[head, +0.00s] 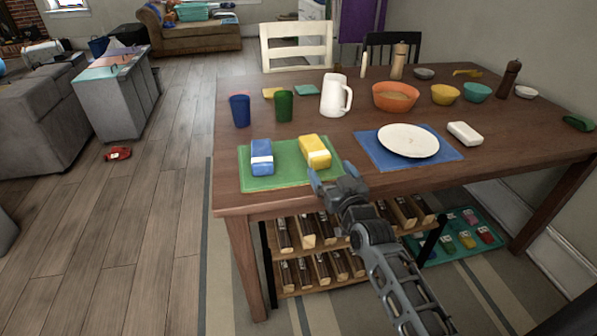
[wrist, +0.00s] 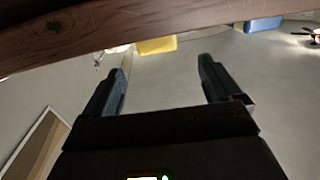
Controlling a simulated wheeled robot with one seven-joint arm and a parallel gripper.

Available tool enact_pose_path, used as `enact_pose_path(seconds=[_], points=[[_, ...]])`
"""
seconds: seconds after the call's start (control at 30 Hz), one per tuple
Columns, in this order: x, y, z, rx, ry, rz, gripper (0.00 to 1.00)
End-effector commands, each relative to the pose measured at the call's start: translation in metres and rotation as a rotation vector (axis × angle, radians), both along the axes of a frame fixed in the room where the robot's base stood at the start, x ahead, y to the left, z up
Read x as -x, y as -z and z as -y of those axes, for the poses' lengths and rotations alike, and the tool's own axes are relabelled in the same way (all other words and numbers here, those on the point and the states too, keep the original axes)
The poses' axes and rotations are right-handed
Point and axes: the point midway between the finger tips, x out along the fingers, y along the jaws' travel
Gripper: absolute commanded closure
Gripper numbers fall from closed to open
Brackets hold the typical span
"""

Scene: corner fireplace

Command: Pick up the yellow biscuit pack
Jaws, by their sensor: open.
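The yellow biscuit pack (head: 315,151), with a white band, lies on a green mat (head: 262,181) near the table's front edge. It shows as a yellow block past the table edge in the wrist view (wrist: 157,45). A similar blue pack (head: 261,157) lies to its left on the mat; a blue block (wrist: 262,25) shows at the upper right of the wrist view. My gripper (head: 333,176) is at the table's front edge, just in front of the yellow pack and apart from it. In the wrist view its two fingers (wrist: 163,80) are spread with nothing between them.
The wooden table (head: 365,123) has its edge close to my gripper. A blue mat (head: 371,153) with a white plate (head: 408,140) lies to the right. Blue and green cups (head: 284,106), a white jug (head: 335,95) and an orange bowl (head: 396,96) stand behind. A rack (head: 320,250) is underneath.

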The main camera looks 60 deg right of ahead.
Motion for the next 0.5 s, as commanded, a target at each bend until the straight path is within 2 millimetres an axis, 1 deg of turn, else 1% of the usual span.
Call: enact_pose_path(seconds=[0.03, 0.37, 0.5], points=[[-0.002, -0.001, 0.006, 0.002, 0.008, 0.004, 0.08], [-0.023, 0.000, 0.029, 0.001, 0.009, 0.006, 0.08], [-0.035, 0.002, 0.043, 0.001, 0.007, 0.006, 0.08]])
